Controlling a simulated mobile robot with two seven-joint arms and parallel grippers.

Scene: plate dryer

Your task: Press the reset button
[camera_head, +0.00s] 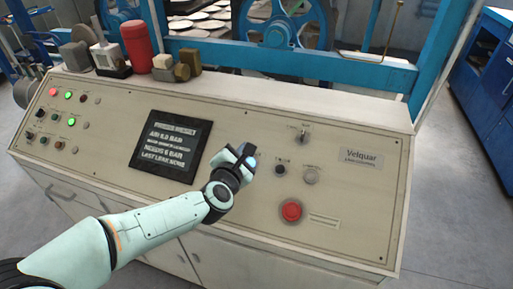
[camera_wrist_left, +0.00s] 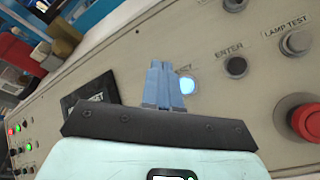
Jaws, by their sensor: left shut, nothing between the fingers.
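The reset button glows pale blue-white on the sloping control panel (camera_head: 235,112). In the head view it shows (camera_head: 252,161) just right of my left gripper (camera_head: 240,150). In the left wrist view the lit button (camera_wrist_left: 188,85) is close to the right of the fingers, and its label is partly hidden, with only the last letters readable. My left gripper (camera_wrist_left: 160,66) is shut and empty, its fingers together over the panel. I cannot tell whether the fingertips touch the panel. The lit button appears beside the fingers, not under them. My right gripper is not in view.
Right of the lit button are the dark ENTER button (camera_wrist_left: 236,67), the LAMP TEST button (camera_wrist_left: 296,42) and a large red button (camera_head: 291,210). A switch (camera_head: 303,137) sits above them. A display screen (camera_head: 171,146) is to the left. Several objects, including a red cylinder (camera_head: 136,46), stand on the back ledge.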

